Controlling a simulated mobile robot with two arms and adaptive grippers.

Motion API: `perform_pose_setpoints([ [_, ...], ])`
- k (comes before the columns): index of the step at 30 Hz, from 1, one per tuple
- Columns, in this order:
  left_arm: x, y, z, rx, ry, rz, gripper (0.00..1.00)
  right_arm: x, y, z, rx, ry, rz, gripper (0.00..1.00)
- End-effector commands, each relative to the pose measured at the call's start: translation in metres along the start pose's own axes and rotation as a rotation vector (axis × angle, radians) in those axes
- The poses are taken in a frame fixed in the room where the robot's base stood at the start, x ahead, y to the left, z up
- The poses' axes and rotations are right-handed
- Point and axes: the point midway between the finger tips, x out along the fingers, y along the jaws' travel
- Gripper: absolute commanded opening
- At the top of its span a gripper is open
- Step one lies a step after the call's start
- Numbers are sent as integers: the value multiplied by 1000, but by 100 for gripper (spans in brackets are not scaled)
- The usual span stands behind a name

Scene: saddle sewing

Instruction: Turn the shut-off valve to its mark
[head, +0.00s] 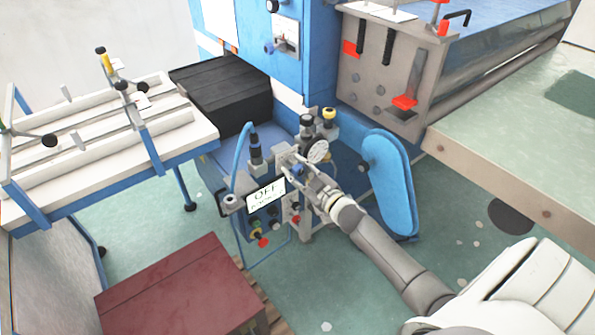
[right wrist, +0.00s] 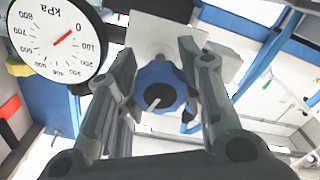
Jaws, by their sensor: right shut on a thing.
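The shut-off valve's blue knob (right wrist: 176,79) sits between the fingers of my right gripper (right wrist: 158,62) in the right wrist view. It has a dark round centre with a short white line pointing down and left. The fingers are shut on the knob from both sides. In the head view my right gripper (head: 299,170) reaches the small valve panel from the lower right and hides most of the knob. A round kPa gauge (right wrist: 55,40) stands beside it, its red needle pointing near 0. I cannot make out the valve's target mark. My left gripper is out of view.
An OFF sign (head: 265,195) and several small buttons sit left of my gripper. A blue rounded guard (head: 390,185) stands close on the right. A dark red box (head: 180,288) lies in front, and a white-railed table (head: 90,150) stands at left.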

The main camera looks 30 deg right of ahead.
Motion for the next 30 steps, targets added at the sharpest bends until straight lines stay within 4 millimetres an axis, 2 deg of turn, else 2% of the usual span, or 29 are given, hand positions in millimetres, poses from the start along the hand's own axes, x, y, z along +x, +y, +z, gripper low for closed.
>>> perform_pose_setpoints([
  [21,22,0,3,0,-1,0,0,0,-1,2,-682,0,-2,11],
  [30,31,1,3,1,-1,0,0,0,-1,2,-920,0,-2,11],
])
